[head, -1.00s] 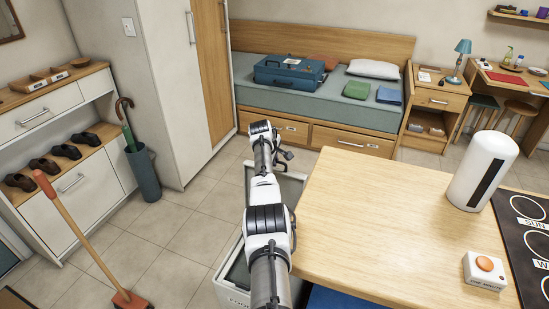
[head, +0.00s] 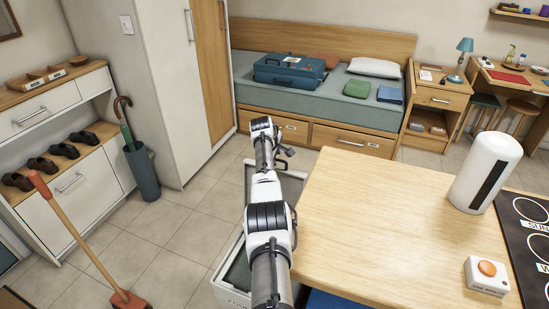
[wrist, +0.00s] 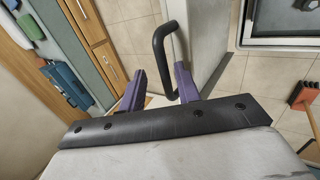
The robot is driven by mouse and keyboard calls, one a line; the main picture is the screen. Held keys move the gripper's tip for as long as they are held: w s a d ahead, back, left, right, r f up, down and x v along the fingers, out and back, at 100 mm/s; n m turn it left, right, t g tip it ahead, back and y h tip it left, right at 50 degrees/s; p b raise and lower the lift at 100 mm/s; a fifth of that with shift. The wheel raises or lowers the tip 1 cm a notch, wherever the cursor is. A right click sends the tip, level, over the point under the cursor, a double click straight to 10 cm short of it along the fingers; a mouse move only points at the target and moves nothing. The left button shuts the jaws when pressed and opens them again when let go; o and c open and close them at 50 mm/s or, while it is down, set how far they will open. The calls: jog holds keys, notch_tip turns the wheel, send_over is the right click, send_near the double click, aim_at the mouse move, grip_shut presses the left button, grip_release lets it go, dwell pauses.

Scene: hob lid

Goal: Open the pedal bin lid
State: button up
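A pale grey bin (head: 229,291) stands on the floor left of the wooden table, with lettering on its front and a dark top panel. A second pale grey bin-like body (head: 291,186) shows beyond it, partly behind my arm. My gripper (head: 284,153) is over the far end of this group, small and partly hidden in the head view. In the wrist view my gripper (wrist: 160,72) has its two purple fingers apart. A black bent bar handle (wrist: 160,42) on a pale panel (wrist: 206,32) runs down between the fingertips. I cannot tell whether they touch it.
The wooden table (head: 380,225) is close on the right of my arm. The bed (head: 342,108) is beyond the bins. A broom (head: 78,238) leans at the left.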

dwell(0.3)
jog(key=p+v, duration=0.3)
jog(key=p, duration=0.4)
jog(key=shift+a+r, duration=0.1)
jog(key=shift+r, duration=0.1)
jog(key=p+v, duration=0.2)
jog(key=v, duration=0.8)
jog(key=shift+s, duration=0.15)
jog(key=shift+r, duration=0.1)
jog(key=shift+s+a, duration=0.1)
